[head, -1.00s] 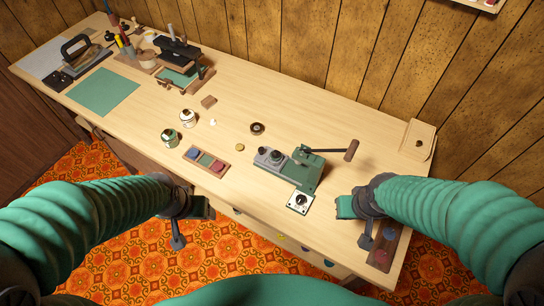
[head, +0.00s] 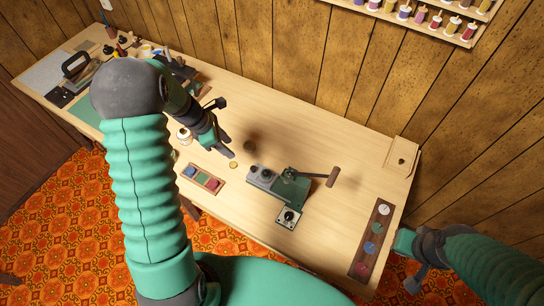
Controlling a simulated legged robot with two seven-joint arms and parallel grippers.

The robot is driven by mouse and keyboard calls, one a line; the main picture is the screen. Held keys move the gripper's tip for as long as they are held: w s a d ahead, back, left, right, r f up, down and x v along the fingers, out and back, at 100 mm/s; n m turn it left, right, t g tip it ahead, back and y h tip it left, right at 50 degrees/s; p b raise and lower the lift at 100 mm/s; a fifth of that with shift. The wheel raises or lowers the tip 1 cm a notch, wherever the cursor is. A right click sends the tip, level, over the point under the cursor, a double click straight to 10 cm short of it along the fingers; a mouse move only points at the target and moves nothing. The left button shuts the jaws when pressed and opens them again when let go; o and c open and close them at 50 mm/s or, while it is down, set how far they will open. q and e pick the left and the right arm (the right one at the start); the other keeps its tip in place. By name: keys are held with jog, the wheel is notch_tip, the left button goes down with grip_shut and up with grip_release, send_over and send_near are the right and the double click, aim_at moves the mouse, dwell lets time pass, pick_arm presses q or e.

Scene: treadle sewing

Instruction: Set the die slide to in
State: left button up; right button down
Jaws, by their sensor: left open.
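A green-grey press (head: 291,188) stands on the workbench with a lever ending in a brown handle (head: 333,177). A grey slide block with two round dies (head: 262,174) sticks out at its left side. I take this as the die slide; its exact setting is too small to tell. My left gripper (head: 226,146) is open and empty above the bench, left of and apart from the slide. My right gripper (head: 404,243) is by the bench's front right edge, and its fingers are unclear.
A small gold disc (head: 233,165) and a dark round piece (head: 250,145) lie between my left gripper and the press. A tray of coloured discs (head: 203,179) is to the left, another wooden tray (head: 386,222) to the right. The bench behind the press (head: 325,135) is clear.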

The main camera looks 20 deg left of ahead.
aim_at(252, 167)
pick_arm(q)
jog(key=x, duration=1.6)
jog(key=shift+w+d+f, duration=0.1)
jog(key=shift+w+f, duration=0.05)
jog(key=shift+f, duration=0.25)
jog(key=shift+c, duration=0.4)
grip_shut()
jog(key=shift+w+r, duration=0.1)
